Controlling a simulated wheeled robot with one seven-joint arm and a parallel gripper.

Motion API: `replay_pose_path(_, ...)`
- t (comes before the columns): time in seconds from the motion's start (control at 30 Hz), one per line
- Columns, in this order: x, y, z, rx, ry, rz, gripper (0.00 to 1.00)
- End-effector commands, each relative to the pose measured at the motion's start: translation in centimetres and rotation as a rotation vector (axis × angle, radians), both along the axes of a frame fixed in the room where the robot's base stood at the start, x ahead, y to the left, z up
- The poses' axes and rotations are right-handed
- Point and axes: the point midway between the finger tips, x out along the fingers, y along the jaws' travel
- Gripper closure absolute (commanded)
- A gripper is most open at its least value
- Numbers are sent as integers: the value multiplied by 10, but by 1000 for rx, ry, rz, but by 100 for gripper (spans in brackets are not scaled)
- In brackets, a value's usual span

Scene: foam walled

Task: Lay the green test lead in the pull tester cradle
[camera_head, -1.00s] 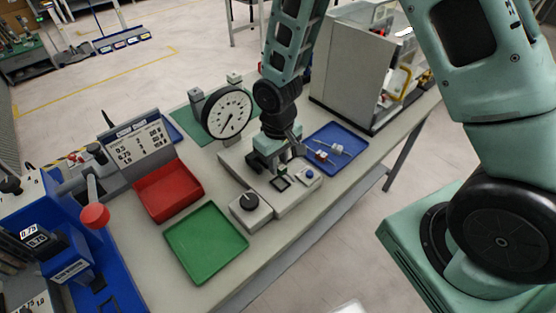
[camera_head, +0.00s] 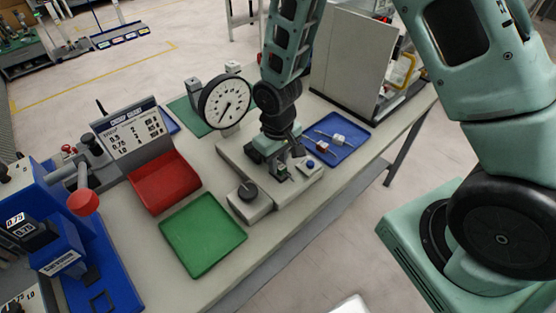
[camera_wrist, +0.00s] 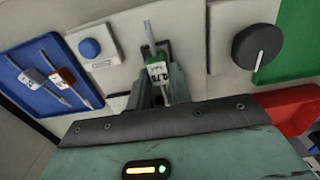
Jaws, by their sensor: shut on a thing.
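My gripper (camera_head: 284,166) is low over the pull tester (camera_head: 232,155), at its cradle. In the wrist view my gripper (camera_wrist: 160,95) is shut on the green test lead (camera_wrist: 157,72), a small green-and-white tagged block with a pale rod pointing away from me. The lead lies over the dark cradle (camera_wrist: 165,47), which it and the fingers partly cover. I cannot tell whether the lead touches the cradle. In the head view my gripper mostly hides both. The tester's round dial (camera_head: 226,103) stands behind, to the left.
A blue tray (camera_head: 352,150) right of the tester holds other leads, one red-tagged in the wrist view (camera_wrist: 63,76). A blue button (camera_head: 310,164) and a black knob (camera_head: 247,190) flank the cradle. An empty green tray (camera_head: 203,235) and red bin (camera_head: 165,182) stand left.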

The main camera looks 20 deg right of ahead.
Motion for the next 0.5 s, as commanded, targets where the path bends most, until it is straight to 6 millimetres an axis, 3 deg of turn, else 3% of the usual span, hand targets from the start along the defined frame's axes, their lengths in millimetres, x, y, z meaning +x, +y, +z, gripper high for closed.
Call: replay_pose_path(0.5, 0, 0, -7, 0, 0, 0, 100)
